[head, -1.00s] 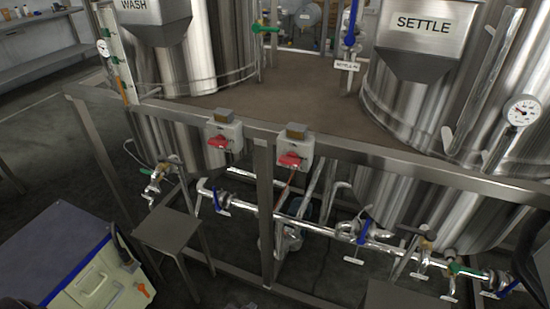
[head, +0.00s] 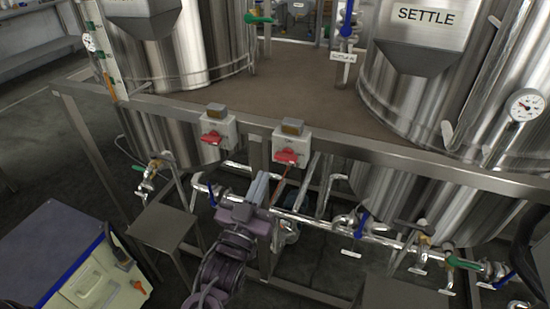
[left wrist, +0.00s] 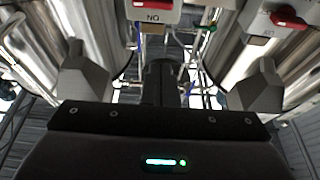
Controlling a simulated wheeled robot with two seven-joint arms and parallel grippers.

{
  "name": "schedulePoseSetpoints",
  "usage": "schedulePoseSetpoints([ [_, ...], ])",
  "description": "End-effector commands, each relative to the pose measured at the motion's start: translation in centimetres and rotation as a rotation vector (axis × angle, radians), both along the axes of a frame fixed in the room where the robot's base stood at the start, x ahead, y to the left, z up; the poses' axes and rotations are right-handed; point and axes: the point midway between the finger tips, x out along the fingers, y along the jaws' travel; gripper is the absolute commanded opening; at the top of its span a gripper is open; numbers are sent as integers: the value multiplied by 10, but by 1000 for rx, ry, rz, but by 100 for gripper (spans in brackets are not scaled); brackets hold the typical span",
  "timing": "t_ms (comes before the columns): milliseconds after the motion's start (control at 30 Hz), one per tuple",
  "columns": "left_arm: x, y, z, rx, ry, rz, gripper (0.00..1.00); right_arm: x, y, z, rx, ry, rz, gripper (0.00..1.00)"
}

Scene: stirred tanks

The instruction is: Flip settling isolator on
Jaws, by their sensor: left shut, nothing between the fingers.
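Two grey isolator boxes with red handles are mounted on the front rail in the head view. The left isolator's red handle (head: 211,138) and the right isolator's red handle (head: 286,156) both lie roughly crosswise. The right box is nearer the tank labelled SETTLE (head: 425,17). My left gripper (head: 262,184) is shut and empty, below and in front of the rail, a little left of the right box and apart from it. In the left wrist view, one red handle (left wrist: 153,3) is at the top middle beside an upside-down ON mark. My right gripper is out of view.
The steel rail (head: 380,158) runs across the front. Pipes with blue-handled valves (head: 361,222) lie below it. A small metal stand (head: 163,227) and a pale cabinet with a blue-edged top (head: 52,243) are at lower left. A gauge (head: 525,105) is at right.

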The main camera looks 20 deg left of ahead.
Motion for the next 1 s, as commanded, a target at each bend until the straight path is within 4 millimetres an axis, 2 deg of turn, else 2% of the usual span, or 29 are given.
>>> schedulePoseSetpoints([
  [167, 4, 0, 2, 1, -1, 0, 0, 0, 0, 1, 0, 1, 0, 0],
  [267, 13, 0, 6, 1, -2, 2, 0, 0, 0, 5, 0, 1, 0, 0],
  [700, 97, -3, 37, 2, -1, 1, 0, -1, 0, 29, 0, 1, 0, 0],
  [800, 96, -3, 15, 2, 6, 1, 0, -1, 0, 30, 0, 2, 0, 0],
  [1000, 95, -4, -4, 0, 3, -1, 0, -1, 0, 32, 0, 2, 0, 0],
])
